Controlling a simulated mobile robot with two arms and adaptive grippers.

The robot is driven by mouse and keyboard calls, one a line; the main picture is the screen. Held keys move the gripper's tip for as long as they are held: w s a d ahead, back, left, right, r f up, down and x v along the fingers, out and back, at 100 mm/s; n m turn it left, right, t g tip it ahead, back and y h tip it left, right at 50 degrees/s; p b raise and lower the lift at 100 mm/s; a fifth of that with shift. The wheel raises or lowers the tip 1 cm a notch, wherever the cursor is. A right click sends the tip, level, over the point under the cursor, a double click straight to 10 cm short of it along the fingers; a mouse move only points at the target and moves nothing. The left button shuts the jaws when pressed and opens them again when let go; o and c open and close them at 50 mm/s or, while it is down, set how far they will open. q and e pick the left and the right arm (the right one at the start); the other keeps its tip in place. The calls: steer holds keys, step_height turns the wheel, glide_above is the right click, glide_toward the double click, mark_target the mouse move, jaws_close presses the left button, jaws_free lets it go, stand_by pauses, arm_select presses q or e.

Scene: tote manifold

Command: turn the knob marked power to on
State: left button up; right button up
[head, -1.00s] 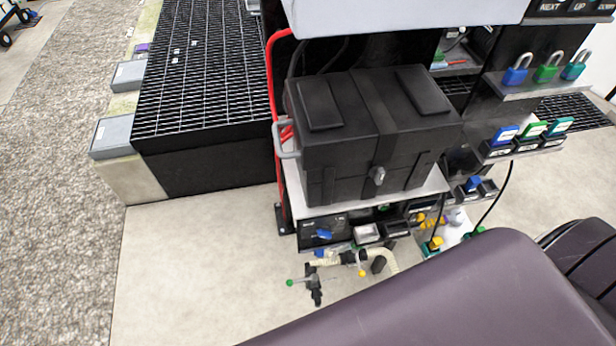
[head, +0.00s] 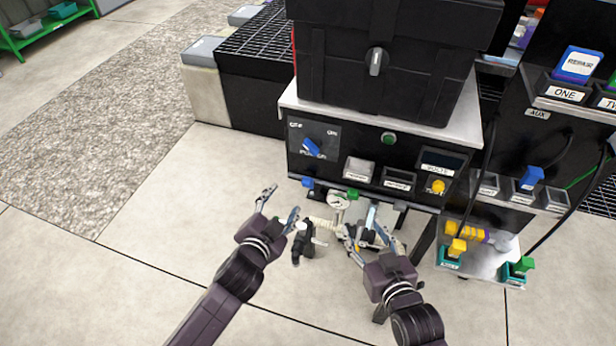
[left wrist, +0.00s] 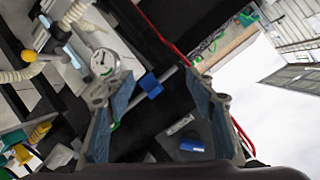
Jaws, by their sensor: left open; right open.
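The power knob (head: 312,147) is a blue bar on a dark panel (head: 334,168) at the left of the black front below the bench top. Labels reading OFF at the left and ON at the right stand above it. The blue bar slants, its upper end toward OFF. The knob also shows in the left wrist view (left wrist: 192,145), between the fingers and low. My left gripper (head: 279,207) is open and empty, below and left of the knob, apart from it. My right gripper (head: 372,236) is open below the front panel, near the pipework.
A black case (head: 395,60) stands on the bench top (head: 455,120). A green button (head: 389,139), a grey switch (head: 358,168) and a yellow knob (head: 438,186) share the front. Pipes and a gauge (left wrist: 104,62) hang below. The floor at left is clear.

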arm_select(q)
step_height(320, 180, up, 5)
steer(key=d+m+t+h+b, duration=0.1)
steer(key=d+t+b, duration=0.1)
steer(key=b, duration=0.2)
steer(key=t+h+b, duration=0.1)
steer(key=t+b, duration=0.1)
steer(key=b, duration=0.1)
glide_toward(308, 151)
steer(key=w, duration=0.2)
steer(key=shift+m, duration=0.4)
steer(key=shift+d+b+x, duration=0.15)
steer(key=shift+b+x, duration=0.35)
steer(key=shift+x, duration=1.35)
steer(key=shift+d+b+x, duration=0.15)
steer(key=shift+b+x, duration=0.3)
steer(key=shift+x, duration=1.45)
arm_select(e)
steer(key=s+r+t+y, duration=0.2)
steer(key=r+t, duration=0.6)
steer(key=r, duration=1.3)
steer(key=shift+s+a+r+y, duration=0.2)
steer(key=shift+s+a+y, duration=0.2)
steer(key=shift+s+a, duration=0.1)
arm_select(q)
steer(key=shift+s, duration=0.15)
steer(key=shift+c, duration=0.7)
steer(key=c, duration=1)
